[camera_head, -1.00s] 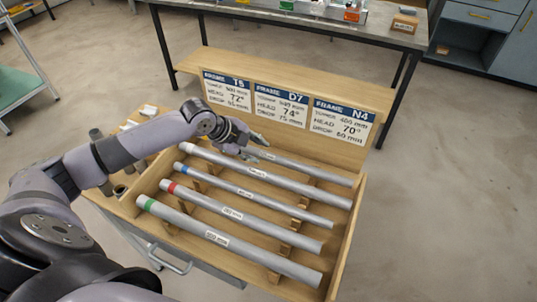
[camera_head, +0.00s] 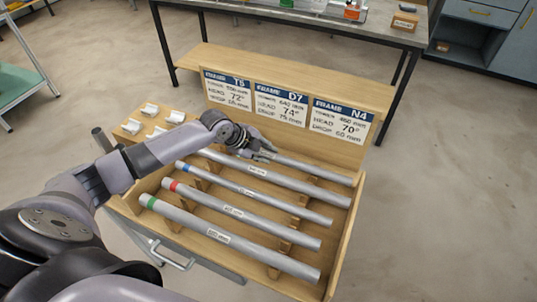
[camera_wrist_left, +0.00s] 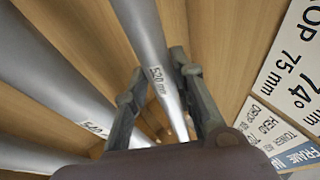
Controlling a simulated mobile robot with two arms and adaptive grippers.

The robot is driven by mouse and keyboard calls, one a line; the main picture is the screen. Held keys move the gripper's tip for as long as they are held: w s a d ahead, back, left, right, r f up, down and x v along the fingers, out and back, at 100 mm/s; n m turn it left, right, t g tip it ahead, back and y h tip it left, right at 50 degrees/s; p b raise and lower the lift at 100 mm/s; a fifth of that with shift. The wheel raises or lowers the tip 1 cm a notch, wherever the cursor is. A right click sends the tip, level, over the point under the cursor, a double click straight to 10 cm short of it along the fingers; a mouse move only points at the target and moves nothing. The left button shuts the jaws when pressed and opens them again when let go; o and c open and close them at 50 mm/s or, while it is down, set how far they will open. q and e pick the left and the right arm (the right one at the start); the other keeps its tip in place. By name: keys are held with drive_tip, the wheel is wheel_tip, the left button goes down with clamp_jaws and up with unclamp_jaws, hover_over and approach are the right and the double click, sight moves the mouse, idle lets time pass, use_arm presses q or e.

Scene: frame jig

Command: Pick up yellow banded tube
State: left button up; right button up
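No yellow band shows in either view now. The rearmost grey tube (camera_head: 312,169) lies in the wooden drawer rack, its left end hidden behind my left gripper (camera_head: 266,153). The left wrist view shows a grey tube (camera_wrist_left: 143,30) labelled 520 mm between the two fingers of my left gripper (camera_wrist_left: 158,64). The fingers are spread on either side of it, the right finger very close; contact cannot be told. My right gripper is not in view.
Nearer tubes have blue (camera_head: 181,166), red (camera_head: 170,185) and green (camera_head: 149,202) bands. A back board carries the placards T5 (camera_head: 227,90), D7 (camera_head: 280,104) and N4 (camera_head: 341,120). White pieces (camera_head: 150,110) sit in a side section. A workbench (camera_head: 385,34) stands behind.

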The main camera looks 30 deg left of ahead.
use_arm(q)
clamp_jaws()
idle(0.3)
